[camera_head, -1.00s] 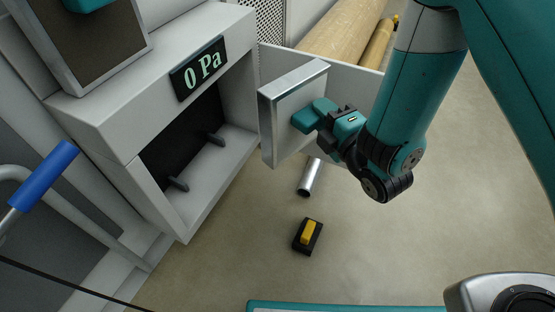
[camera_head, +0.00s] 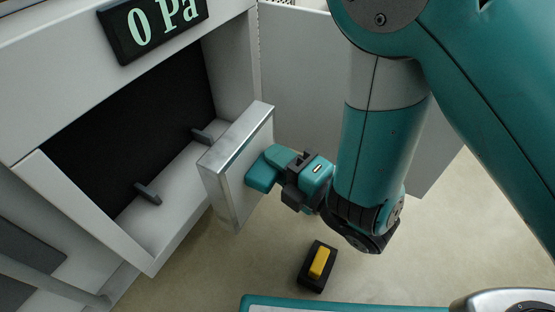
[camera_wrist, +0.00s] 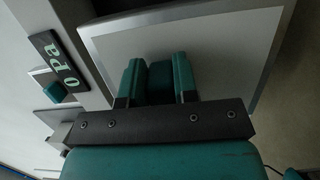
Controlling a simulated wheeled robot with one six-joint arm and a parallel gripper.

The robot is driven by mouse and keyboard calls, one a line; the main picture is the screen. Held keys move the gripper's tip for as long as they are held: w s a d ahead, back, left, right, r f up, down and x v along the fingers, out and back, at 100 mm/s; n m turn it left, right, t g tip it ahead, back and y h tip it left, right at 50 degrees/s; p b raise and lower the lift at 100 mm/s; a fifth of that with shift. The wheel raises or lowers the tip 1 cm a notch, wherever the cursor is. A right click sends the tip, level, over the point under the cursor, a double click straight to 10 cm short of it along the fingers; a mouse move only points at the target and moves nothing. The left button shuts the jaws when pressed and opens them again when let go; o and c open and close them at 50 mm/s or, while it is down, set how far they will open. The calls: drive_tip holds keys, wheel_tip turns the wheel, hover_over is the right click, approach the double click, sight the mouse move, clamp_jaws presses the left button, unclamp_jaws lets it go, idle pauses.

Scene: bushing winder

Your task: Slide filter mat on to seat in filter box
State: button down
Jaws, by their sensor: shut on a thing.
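The filter mat (camera_head: 236,160) is a flat pale panel with a silver metal frame. My gripper (camera_head: 264,171) is shut on it from its right-hand face and holds it upright, off the floor, at the right side of the box opening. The filter box (camera_head: 66,203) is a grey open-fronted housing with a dark interior and two small dark pegs (camera_head: 148,195) on its inner floor. In the wrist view the mat (camera_wrist: 225,50) fills the upper middle, beyond the teal fingers (camera_wrist: 159,80).
A display (camera_head: 150,26) reading 0 Pa sits above the opening. A grey open door panel (camera_head: 310,90) stands behind the mat and my arm. A black block with a yellow top (camera_head: 319,264) lies on the floor. The floor below the mat is clear.

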drive_tip(key=shift+d, duration=0.1)
drive_tip(key=shift+w+a, duration=0.2)
drive_tip(key=shift+a, duration=0.4)
drive_tip(key=shift+w+a, duration=0.2)
drive_tip(key=shift+a, duration=0.35)
drive_tip(key=s+a+b+x, duration=0.1)
drive_tip(key=s+a+x, duration=0.1)
drive_tip(key=x, duration=1.5)
drive_tip(key=shift+s+a, duration=0.2)
drive_tip(key=shift+s, duration=0.45)
drive_tip(key=shift+f+b, duration=0.45)
unclamp_jaws()
